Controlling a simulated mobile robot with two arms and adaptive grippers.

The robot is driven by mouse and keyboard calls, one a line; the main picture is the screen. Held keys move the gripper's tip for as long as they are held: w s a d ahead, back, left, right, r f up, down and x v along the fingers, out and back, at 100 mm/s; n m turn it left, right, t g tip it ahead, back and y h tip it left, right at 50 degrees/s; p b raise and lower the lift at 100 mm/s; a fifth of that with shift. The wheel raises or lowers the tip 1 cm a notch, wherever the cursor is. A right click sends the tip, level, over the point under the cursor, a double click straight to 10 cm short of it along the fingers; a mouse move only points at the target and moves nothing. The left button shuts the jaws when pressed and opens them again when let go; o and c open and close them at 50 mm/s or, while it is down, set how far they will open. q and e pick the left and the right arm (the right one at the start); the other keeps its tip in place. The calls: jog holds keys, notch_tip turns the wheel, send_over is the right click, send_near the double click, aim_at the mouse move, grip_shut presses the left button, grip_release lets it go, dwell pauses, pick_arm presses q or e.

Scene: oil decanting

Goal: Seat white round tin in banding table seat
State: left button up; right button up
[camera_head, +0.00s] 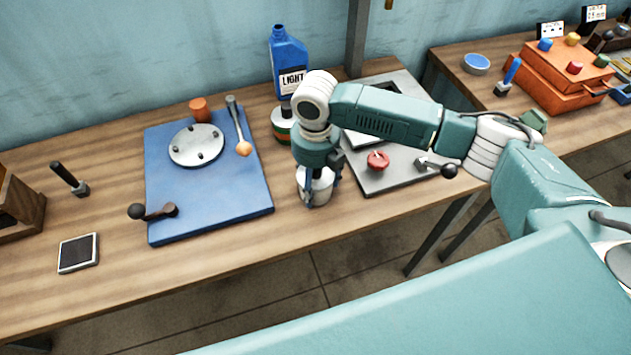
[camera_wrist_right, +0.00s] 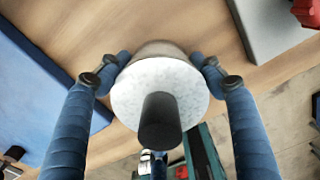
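The white round tin (camera_head: 318,188) is at the front middle of the wooden bench; whether its base touches the wood is unclear. In the right wrist view its pale lid (camera_wrist_right: 160,85) has a dark knob (camera_wrist_right: 160,120). My right gripper (camera_head: 318,182) points down with a finger on each side of the tin. In the wrist view the gripper (camera_wrist_right: 160,62) appears closed against its sides. A pale round plate with dark pegs (camera_head: 197,146), seemingly the banding table seat, sits empty on a blue board (camera_head: 215,205), left of the tin. My left gripper is out of view.
A blue jug (camera_head: 289,55) and a striped round tin (camera_head: 281,125) stand behind the tin. A grey board (camera_head: 375,185) with a red knob (camera_head: 378,161) lies right. A black-knobbed lever (camera_head: 155,211), orange cup (camera_head: 199,109) and mallet-like tool (camera_head: 238,125) are around the blue board.

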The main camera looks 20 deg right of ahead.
jog(key=c, duration=0.4)
jog(key=shift+w, duration=0.1)
notch_tip(320, 180, up, 20)
jog(key=b, duration=0.3)
jog(key=s+d+f+m, duration=0.2)
jog(key=s+m, duration=0.5)
jog(key=m, duration=1)
jog(key=s+d+f+m, duration=0.2)
jog(key=s+m, duration=0.5)
jog(key=m, duration=1.1)
jog(key=shift+f, duration=0.7)
